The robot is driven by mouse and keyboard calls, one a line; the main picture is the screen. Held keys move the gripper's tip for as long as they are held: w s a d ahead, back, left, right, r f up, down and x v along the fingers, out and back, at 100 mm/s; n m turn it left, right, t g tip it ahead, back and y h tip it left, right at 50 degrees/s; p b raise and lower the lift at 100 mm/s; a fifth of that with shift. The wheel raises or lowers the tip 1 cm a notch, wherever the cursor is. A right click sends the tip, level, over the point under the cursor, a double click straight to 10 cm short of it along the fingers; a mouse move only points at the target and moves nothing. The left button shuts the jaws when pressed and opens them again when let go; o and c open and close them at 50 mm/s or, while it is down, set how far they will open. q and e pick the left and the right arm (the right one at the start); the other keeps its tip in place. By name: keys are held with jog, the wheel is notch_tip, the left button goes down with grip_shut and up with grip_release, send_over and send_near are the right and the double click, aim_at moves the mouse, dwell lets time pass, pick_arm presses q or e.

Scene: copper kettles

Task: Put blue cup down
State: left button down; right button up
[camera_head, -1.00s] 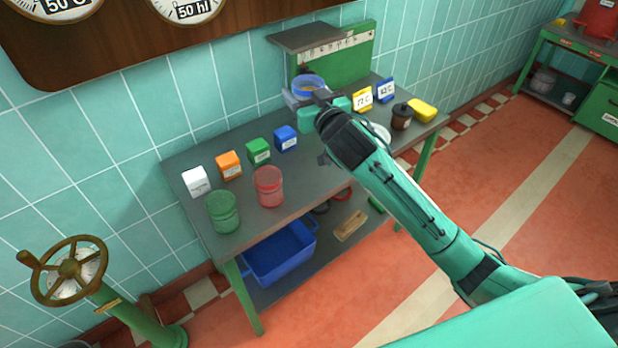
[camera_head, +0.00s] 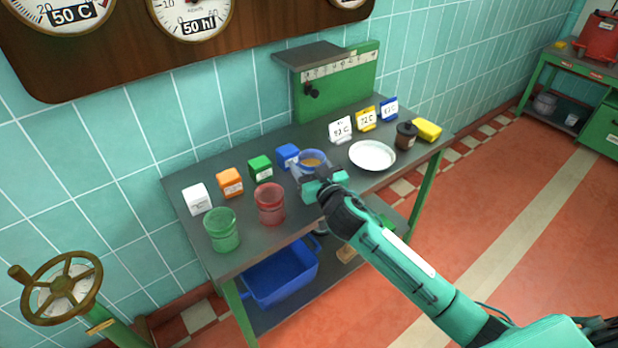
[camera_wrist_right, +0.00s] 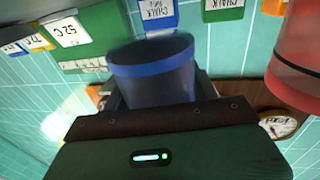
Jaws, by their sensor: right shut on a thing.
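The blue cup (camera_head: 312,160) is a clear blue vessel with something orange-brown inside, near the middle of the dark table (camera_head: 240,240). My right gripper (camera_head: 312,176) is shut on it. In the right wrist view the blue cup (camera_wrist_right: 152,72) stands between the jaws (camera_wrist_right: 155,100). I cannot tell whether its base touches the table. The cup is in front of the blue box (camera_head: 287,155) and right of the red cup (camera_head: 270,203). The green cup (camera_head: 222,231) stands at the front left. My left gripper is not in view.
White (camera_head: 197,199), orange (camera_head: 230,182) and green (camera_head: 260,169) boxes stand in a row behind the cups. A white plate (camera_head: 372,155), a brown jar (camera_head: 406,136) and small sign cards (camera_head: 340,129) are to the right. A blue bin (camera_head: 283,277) sits on the lower shelf.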

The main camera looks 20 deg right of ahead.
notch_tip(320, 180, down, 4)
jog(key=shift+r, duration=0.25)
jog(key=shift+f, duration=0.15)
pick_arm(q)
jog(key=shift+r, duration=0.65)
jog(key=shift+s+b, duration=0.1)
jog(key=shift+b, duration=0.25)
pick_arm(e)
jog(key=shift+f, duration=0.15)
jog(key=o, duration=0.9)
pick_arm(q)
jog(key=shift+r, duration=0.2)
pick_arm(e)
jog(key=shift+o, duration=0.4)
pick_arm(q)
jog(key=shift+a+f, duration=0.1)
